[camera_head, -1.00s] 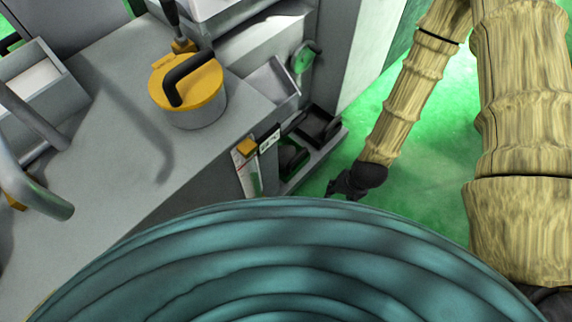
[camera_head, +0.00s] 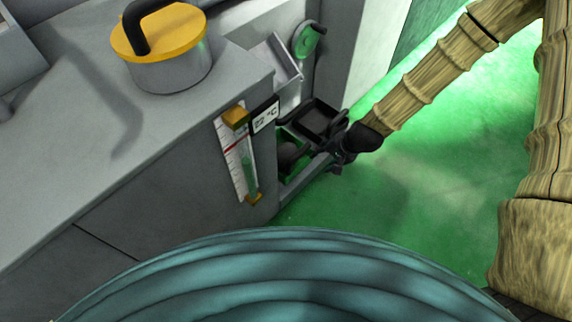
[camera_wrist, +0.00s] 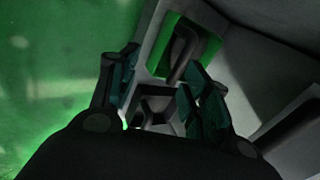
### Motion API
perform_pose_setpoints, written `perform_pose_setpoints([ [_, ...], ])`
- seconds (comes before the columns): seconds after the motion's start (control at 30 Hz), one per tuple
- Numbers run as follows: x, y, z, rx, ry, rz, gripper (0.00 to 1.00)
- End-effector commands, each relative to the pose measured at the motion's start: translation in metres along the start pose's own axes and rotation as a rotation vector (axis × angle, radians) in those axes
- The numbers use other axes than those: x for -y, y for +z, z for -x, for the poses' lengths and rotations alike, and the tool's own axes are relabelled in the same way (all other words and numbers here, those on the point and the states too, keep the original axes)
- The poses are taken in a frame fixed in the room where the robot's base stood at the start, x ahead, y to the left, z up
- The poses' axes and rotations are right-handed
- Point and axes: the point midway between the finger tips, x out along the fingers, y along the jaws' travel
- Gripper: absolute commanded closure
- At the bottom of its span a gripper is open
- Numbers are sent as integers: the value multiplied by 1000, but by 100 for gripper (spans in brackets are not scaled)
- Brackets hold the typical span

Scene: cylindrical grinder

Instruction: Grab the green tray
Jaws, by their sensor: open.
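A green-edged tray (camera_wrist: 172,32) with a dark handle shows in the wrist view, just above the right finger. In the head view, a dark green shape (camera_head: 291,153) sits low in a recess at the machine's right end; it is shaded and partly hidden, and I cannot be sure it is the same tray. My gripper (camera_wrist: 160,88) is open, with one finger on each side of a dark square tray. In the head view my gripper (camera_head: 343,155) is beside the recess, close to the black tray (camera_head: 318,118). I cannot tell whether it touches anything.
A grey bench carries a pot with a yellow lid (camera_head: 160,32). A gauge (camera_head: 237,160) and a temperature display (camera_head: 264,117) are on its corner. A green wheel (camera_head: 308,40) is above the trays. Green floor (camera_head: 400,205) lies open to the right.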

Motion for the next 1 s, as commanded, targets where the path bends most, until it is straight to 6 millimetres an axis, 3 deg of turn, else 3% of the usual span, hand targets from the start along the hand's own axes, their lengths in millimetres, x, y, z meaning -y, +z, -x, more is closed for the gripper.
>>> perform_pose_setpoints([
  [0.03,0,-6,-15,-5,-16,-14,52],
  [0.2,13,-25,-32,-13,-63,-64,52],
  [0.5,31,-48,-44,-19,-123,-121,52],
  [0.77,35,-52,-52,-19,-133,-131,52],
  [1.0,38,-53,-85,-19,-132,-130,52],
])
